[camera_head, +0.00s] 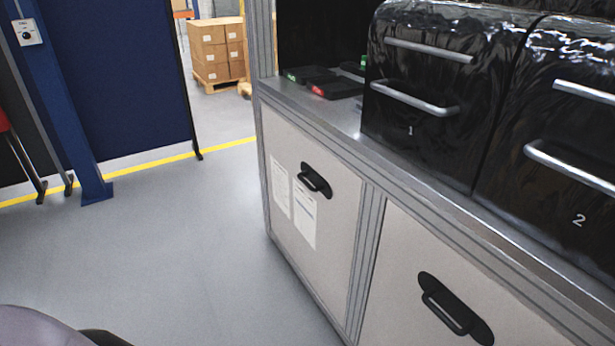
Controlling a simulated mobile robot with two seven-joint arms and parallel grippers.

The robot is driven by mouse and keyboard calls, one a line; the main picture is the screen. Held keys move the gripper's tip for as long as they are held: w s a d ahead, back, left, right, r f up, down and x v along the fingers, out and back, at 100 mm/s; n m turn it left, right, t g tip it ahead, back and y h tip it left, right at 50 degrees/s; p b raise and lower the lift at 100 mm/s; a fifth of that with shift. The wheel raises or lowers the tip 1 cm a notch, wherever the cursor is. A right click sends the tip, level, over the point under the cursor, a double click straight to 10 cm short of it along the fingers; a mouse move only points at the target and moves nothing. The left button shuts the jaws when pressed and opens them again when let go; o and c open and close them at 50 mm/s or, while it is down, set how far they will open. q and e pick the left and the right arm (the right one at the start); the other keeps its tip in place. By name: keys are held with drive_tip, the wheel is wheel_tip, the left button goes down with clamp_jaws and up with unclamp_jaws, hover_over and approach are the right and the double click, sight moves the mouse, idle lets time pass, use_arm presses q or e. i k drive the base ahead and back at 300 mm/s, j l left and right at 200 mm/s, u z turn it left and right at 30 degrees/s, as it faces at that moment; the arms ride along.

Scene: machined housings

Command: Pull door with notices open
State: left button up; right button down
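The door with notices (333,217) is a light grey cabinet panel in the middle of the head view, set in a ribbed metal frame. It looks closed. Two white paper notices, a left one (281,187) and a right one (304,214), are fixed to its left part. A black handle (316,180) sits on its upper part, to the right of the notices. Neither of my grippers shows in the head view. A rounded grey and black part (45,328) at the bottom left corner may be mine.
A second grey door with a black handle (455,309) adjoins at the right. Black units numbered 1 (410,131) and 2 (579,220) stand on the metal counter. The grey floor (180,250) left of the cabinet is clear. A blue post (62,95) and boxes (217,48) stand beyond.

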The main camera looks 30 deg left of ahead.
sight(314, 198)
drive_tip(key=i+j+z, duration=0.1)
drive_tip(key=j, duration=0.25)
drive_tip(key=i+j+z, duration=0.1)
drive_tip(key=j, duration=0.3)
drive_tip(key=i+j, duration=0.25)
drive_tip(key=i+j+z, duration=0.1)
drive_tip(key=i+j, duration=0.15)
drive_tip(key=i, duration=0.25)
